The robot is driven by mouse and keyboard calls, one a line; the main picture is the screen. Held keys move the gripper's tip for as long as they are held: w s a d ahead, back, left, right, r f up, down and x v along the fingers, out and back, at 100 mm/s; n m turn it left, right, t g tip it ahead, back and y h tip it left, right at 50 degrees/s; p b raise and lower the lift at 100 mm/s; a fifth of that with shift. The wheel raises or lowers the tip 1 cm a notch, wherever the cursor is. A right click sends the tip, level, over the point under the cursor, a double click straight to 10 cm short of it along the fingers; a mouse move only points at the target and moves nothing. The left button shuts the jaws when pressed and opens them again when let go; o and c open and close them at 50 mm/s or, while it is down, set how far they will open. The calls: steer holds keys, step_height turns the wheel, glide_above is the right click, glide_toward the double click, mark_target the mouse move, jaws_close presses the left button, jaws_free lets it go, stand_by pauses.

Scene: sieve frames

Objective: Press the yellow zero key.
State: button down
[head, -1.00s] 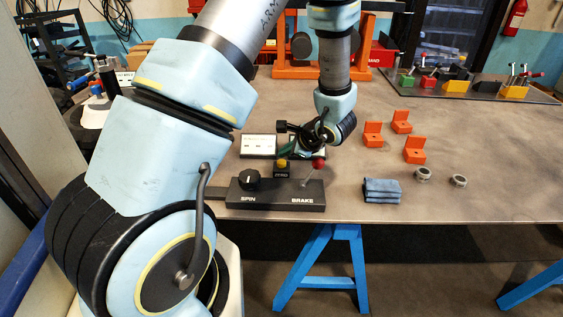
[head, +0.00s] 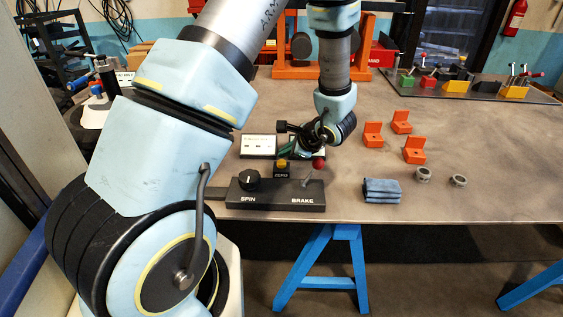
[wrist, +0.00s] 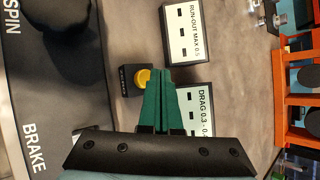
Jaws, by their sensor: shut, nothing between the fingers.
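The yellow zero key (head: 282,163) is a round button on a small black box marked ZERO (head: 281,174), behind the spin and brake panel. In the wrist view the yellow key (wrist: 142,77) shows just left of my fingertips, partly covered by them. My gripper (wrist: 160,73) has green fingers shut together with nothing between them. In the head view my gripper (head: 284,151) is close behind and above the key. I cannot tell whether the fingertips touch the key or whether it is pressed down.
The dark panel (head: 275,204) with a spin knob (head: 249,180) and a red-tipped brake lever (head: 318,164) stands in front. A white label card (head: 258,145) lies behind. A blue cloth (head: 382,190), grey rings (head: 423,175) and orange blocks (head: 414,152) are to the right.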

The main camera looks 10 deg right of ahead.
mark_target(282, 162)
steer(key=shift+f, duration=0.1)
stand_by(0.3)
steer(key=shift+f+b, duration=0.35)
steer(key=shift+b, duration=0.5)
steer(key=shift+f+b, duration=0.4)
steer(key=shift+b, duration=0.15)
stand_by(0.4)
steer(key=shift+s+f+b, duration=0.25)
steer(key=shift+f+b, duration=0.3)
steer(key=shift+f, duration=0.1)
stand_by(0.5)
steer(key=shift+r, duration=0.1)
steer(key=shift+s+r+p, duration=0.15)
steer(key=shift+r+p, duration=0.35)
steer(key=shift+r, duration=0.65)
